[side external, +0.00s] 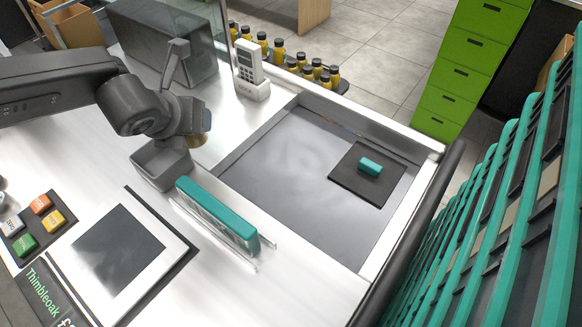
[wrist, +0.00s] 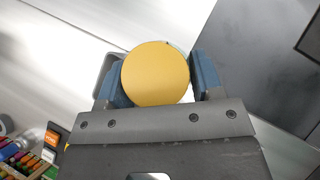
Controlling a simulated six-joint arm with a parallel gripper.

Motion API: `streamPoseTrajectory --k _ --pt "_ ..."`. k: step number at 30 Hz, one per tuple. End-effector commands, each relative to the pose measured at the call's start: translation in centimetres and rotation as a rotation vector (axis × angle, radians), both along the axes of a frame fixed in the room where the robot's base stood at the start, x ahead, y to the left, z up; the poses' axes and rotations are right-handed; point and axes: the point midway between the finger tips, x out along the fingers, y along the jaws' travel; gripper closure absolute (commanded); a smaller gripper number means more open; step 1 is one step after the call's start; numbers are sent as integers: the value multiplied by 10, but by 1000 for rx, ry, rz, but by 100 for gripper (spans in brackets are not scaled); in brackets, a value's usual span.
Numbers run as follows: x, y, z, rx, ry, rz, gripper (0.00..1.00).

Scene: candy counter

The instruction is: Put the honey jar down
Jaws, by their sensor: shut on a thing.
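The honey jar (wrist: 155,73) shows in the wrist view as a round, plain yellow-gold top between two blue finger pads. My gripper (wrist: 161,80) is shut on it, with one pad on each side. In the side external view my gripper (side external: 188,125) is over the white counter, behind the grey open box and left of the sunken grey bay. Only a small tan edge of the jar (side external: 207,121) shows there; my gripper hides the rest. I cannot tell whether the jar's base touches the counter.
A grey box (side external: 162,172) and a long teal-topped divider (side external: 215,213) stand close in front. The sunken bay (side external: 270,165) holds a black mat (side external: 346,187) with a teal block (side external: 370,167). A card terminal (side external: 249,68) stands behind. Several yellow bottles (side external: 279,50) line the back.

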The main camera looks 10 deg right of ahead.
Motion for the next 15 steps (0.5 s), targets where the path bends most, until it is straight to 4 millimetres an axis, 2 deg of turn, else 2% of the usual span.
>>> streamPoseTrajectory --k 9,15 --pt "-20 -65 -40 1 0 -6 79" --pt "-28 -96 -59 0 -2 -1 79"
